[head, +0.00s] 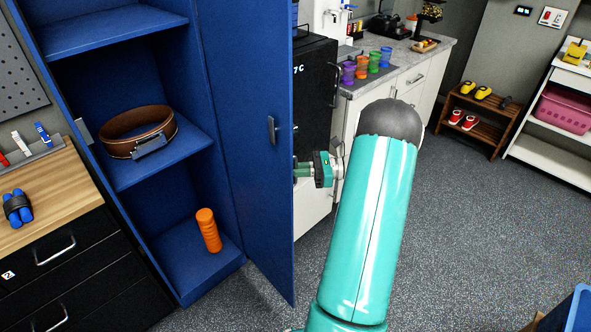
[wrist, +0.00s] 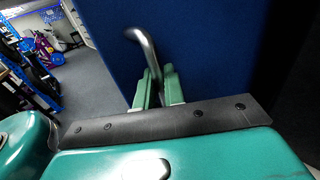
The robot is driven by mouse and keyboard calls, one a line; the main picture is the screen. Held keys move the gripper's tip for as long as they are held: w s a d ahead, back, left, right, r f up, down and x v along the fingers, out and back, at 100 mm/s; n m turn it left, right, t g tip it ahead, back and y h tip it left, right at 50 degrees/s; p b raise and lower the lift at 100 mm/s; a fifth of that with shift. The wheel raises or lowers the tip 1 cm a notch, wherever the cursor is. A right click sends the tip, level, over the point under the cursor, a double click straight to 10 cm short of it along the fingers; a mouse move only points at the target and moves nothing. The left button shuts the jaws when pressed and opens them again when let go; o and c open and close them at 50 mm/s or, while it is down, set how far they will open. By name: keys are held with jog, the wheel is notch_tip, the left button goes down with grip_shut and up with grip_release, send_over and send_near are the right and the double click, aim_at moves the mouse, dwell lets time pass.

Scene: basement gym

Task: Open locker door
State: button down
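The tall blue locker (head: 215,60) stands open at the left in the head view. Its door (head: 258,200) is swung well out to the right, and its inner face shows, with a small dark latch or handle (head: 272,130) on it. My gripper (head: 302,170) is at the door's outer side, partly hidden behind the door's free edge. In the wrist view, a bent metal handle (wrist: 143,46) stands out from the blue door (wrist: 205,50). The green fingers of my gripper (wrist: 155,88) lie close on both sides of its lower end and appear shut on it.
Inside the locker are a brown belt (head: 140,135) on a shelf and an orange bottle (head: 208,230) at the bottom. A drawer cabinet (head: 50,240) stands left. A dark fridge (head: 315,95) and a counter with several cups (head: 362,66) are behind the door. Grey floor (head: 470,220) is open at right.

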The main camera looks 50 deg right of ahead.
jog(key=c, duration=1.5)
grip_release()
jog(key=shift+w+r, duration=0.1)
jog(key=shift+w, duration=0.1)
jog(key=shift+s+r, duration=0.1)
jog(key=shift+s, duration=0.2)
jog(key=shift+w+f, duration=0.1)
jog(key=shift+f, duration=0.1)
jog(key=v, duration=1.3)
jog(key=shift+s+d, duration=0.3)
